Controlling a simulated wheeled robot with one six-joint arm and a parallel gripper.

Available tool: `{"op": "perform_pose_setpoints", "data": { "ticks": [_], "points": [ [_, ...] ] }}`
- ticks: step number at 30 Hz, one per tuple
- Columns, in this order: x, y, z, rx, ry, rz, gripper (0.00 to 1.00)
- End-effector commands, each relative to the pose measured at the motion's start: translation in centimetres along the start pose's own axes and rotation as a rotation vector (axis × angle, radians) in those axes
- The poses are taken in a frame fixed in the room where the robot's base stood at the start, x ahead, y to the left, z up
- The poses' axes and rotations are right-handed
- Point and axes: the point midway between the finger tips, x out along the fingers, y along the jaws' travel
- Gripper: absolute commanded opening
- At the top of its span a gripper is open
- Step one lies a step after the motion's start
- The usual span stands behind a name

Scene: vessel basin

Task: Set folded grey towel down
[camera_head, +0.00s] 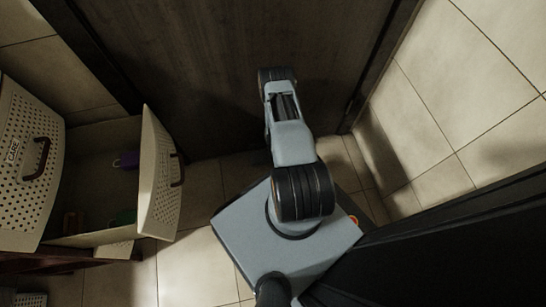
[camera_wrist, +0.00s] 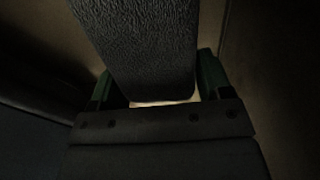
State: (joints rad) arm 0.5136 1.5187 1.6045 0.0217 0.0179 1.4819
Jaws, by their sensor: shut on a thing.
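A folded grey towel (camera_wrist: 145,45) fills the upper middle of the wrist view, with its rounded end toward my gripper's palm. My gripper (camera_wrist: 158,85) has one green-padded finger on each side of the towel and is shut on it. The towel's far end runs out of the top of the wrist view. In the head view I see my arm, but I cannot make out the gripper or the towel there. What lies under the towel is too dark to tell.
In the head view, a dark brown door (camera_head: 190,60) stands close beyond my arm. A perforated beige drawer unit (camera_head: 25,165) is at the left, with an open drawer (camera_head: 160,180) holding small dark items. Tiled wall (camera_head: 440,90) is at the right; tiled floor (camera_head: 185,270) shows at lower left.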

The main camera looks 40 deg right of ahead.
Motion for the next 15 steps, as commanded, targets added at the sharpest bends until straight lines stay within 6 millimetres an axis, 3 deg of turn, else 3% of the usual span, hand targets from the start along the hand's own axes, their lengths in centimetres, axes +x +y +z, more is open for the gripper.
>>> {"op": "perform_pose_setpoints", "data": {
  "ticks": [8, 15],
  "points": [
    [3.8, -0.3, -0.3, 0.002, 0.001, 0.000, 0.48],
    [3.8, -0.3, -0.4, 0.004, 0.001, -0.001, 0.48]
  ]
}}
